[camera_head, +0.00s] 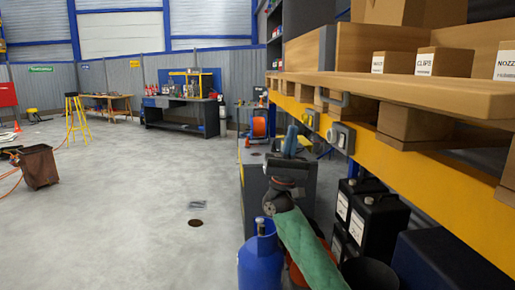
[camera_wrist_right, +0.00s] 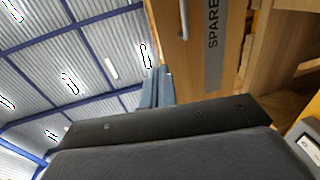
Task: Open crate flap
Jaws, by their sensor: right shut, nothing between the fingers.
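A wooden crate (camera_head: 360,45) stands on the upper shelf at the right of the head view, with a dark grey band (camera_head: 327,58) at its left part. In the right wrist view a light wooden panel (camera_wrist_right: 168,50) carries a grey strip (camera_wrist_right: 213,40) lettered "SPARE" and a pale metal handle (camera_wrist_right: 184,18). I cannot tell whether this panel is the flap; it looks closed. My right gripper (camera_head: 291,140) is shut and empty, pointing up, below and left of the shelf edge. Its fingers (camera_wrist_right: 157,88) show apart from the handle. My left gripper is out of view.
The shelf board (camera_head: 430,92) and its yellow beam (camera_head: 385,155) run close to my right arm. Small labelled boxes (camera_head: 445,62) stand on it. A blue gas cylinder (camera_head: 260,262) and black canisters (camera_head: 378,215) stand below. The floor (camera_head: 130,220) at left is mostly clear.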

